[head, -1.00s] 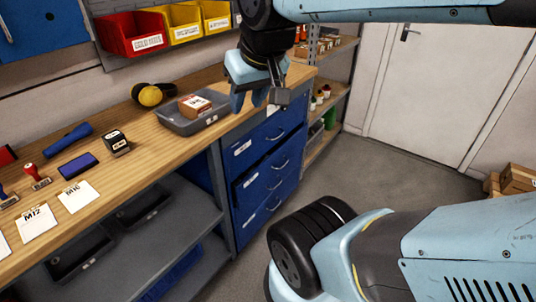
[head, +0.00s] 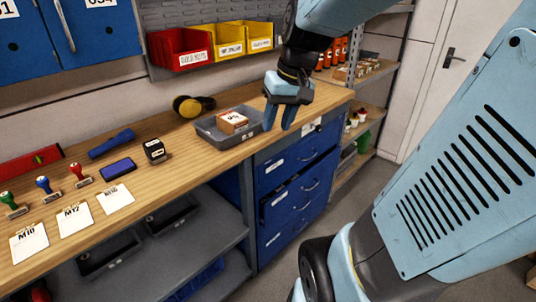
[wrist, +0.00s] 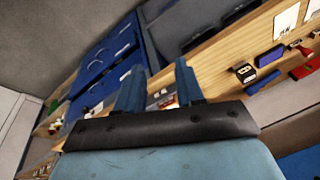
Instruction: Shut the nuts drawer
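A blue drawer cabinet (head: 248,185) stands under the right end of the wooden bench, with a top drawer (head: 292,170), a middle drawer (head: 292,204) and a bottom drawer (head: 290,232). The middle drawer appears to stand out a little, with a dark gap along its upper edge. The drawer labels are too small to read, so I cannot tell which is nuts. My gripper (head: 278,127) is open and empty, fingers down, above the bench's front edge over the cabinet. The wrist view shows its two spread fingers (wrist: 160,68) and the blue drawer fronts (wrist: 104,55) beyond.
A grey tray (head: 208,131) holding a small box (head: 232,122) sits beside my gripper. Ear defenders (head: 190,106), stamps and cards lie along the bench (head: 150,190). Open shelves (head: 352,165) stand to the right of the cabinet. Floor in front of the drawers is clear.

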